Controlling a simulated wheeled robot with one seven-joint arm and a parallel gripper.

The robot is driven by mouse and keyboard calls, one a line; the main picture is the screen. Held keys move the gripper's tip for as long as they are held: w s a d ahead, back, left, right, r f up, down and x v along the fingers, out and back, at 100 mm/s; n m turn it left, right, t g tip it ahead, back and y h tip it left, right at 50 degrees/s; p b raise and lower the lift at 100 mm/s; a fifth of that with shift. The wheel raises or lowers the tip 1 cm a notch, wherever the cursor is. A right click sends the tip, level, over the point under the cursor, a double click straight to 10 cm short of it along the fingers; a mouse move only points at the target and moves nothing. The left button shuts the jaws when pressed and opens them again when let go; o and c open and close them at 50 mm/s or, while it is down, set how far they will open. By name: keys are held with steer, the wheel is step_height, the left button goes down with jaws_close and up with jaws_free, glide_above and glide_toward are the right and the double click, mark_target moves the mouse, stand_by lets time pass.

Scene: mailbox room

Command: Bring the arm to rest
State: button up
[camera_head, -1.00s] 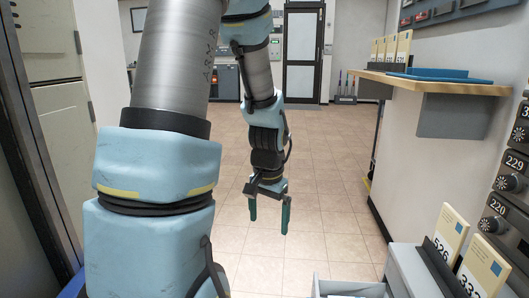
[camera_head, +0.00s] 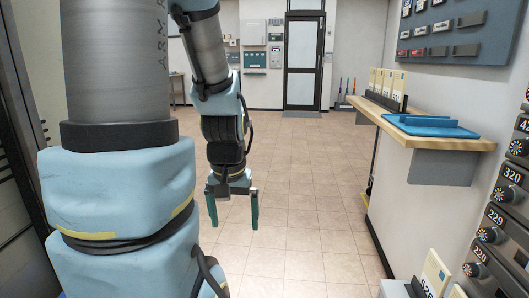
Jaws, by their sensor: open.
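My gripper (camera_head: 233,210) hangs from my arm left of the middle of the picture, pointing down above the tiled floor. Its two dark green fingers stand apart with only floor tiles visible between them. It holds nothing and touches nothing that I can see. My arm's large grey and light blue links fill the left side of the view and hide what lies behind them.
At the right, a wooden wall shelf (camera_head: 460,142) bears a blue tray (camera_head: 432,127) and several upright cards (camera_head: 388,84). Numbered mailboxes (camera_head: 505,200) line the right edge, with cards (camera_head: 435,272) below. A door (camera_head: 304,62) stands at the far end. The floor (camera_head: 310,200) ahead is clear.

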step_height(320, 180, up, 15)
steer(key=p, duration=1.3)
steer(key=shift+r, duration=0.2)
